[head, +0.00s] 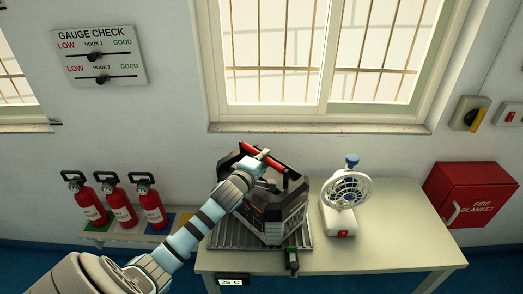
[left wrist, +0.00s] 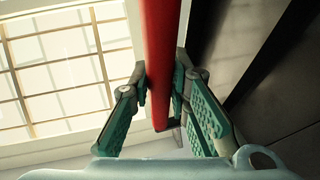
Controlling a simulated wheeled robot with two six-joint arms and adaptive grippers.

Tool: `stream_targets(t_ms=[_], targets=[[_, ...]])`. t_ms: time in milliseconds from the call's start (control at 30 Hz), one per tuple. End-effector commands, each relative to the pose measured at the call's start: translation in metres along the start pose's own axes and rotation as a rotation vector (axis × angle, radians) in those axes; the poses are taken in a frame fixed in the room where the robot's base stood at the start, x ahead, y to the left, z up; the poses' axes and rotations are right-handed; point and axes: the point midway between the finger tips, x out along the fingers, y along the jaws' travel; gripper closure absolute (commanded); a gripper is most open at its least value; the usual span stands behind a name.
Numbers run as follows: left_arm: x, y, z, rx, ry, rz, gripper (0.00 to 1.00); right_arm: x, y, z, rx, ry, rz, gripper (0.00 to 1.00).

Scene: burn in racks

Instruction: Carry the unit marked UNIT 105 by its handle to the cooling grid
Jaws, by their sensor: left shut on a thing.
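A dark grey and black unit (head: 285,213) with a red bar handle (head: 236,149) is at the left part of the table. It is over a dark ribbed grid (head: 222,244) and sits turned against it; I cannot tell whether it touches the grid. Any marking on it is too small to read. My left gripper (head: 264,163) is shut on the red handle. In the left wrist view the red handle (left wrist: 160,50) runs between the green-padded fingers of the gripper (left wrist: 164,98). My right gripper is not in view.
A white fan (head: 347,190) stands right of the unit on the pale table (head: 400,245). A black and green tool (head: 292,259) is at the grid's front edge, near a "25 C" display (head: 231,281). Red extinguishers (head: 120,205) stand left. The table's right part is clear.

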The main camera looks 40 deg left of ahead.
Motion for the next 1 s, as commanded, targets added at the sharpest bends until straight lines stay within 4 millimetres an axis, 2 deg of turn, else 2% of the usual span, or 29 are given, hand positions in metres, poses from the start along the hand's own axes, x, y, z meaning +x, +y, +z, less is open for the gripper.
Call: stream_targets(t_ms=[167,200,300,333,600,733,867,1000], targets=[[0.0,0.003,0.0,0.003,0.0,0.008,1.0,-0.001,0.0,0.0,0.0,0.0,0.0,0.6],[0.0,-0.004,-0.001,0.0,0.003,-0.009,0.82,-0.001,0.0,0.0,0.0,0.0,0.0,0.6],[0.0,-0.004,-0.001,0.0,0.003,-0.008,0.66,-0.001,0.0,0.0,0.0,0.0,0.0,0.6],[0.0,-0.004,-0.001,0.0,0.002,-0.008,0.63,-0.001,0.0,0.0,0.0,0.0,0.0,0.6],[0.0,-0.003,-0.001,0.0,0.002,-0.006,0.63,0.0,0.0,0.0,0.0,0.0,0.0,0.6],[-0.01,-0.004,-0.001,0.002,0.002,-0.008,0.63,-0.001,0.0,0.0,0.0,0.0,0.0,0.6],[-0.036,-0.003,0.0,0.005,0.0,-0.006,0.63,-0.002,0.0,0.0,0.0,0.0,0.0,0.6],[-0.075,-0.003,-0.001,0.007,0.001,-0.008,0.63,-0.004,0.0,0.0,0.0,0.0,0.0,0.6]])
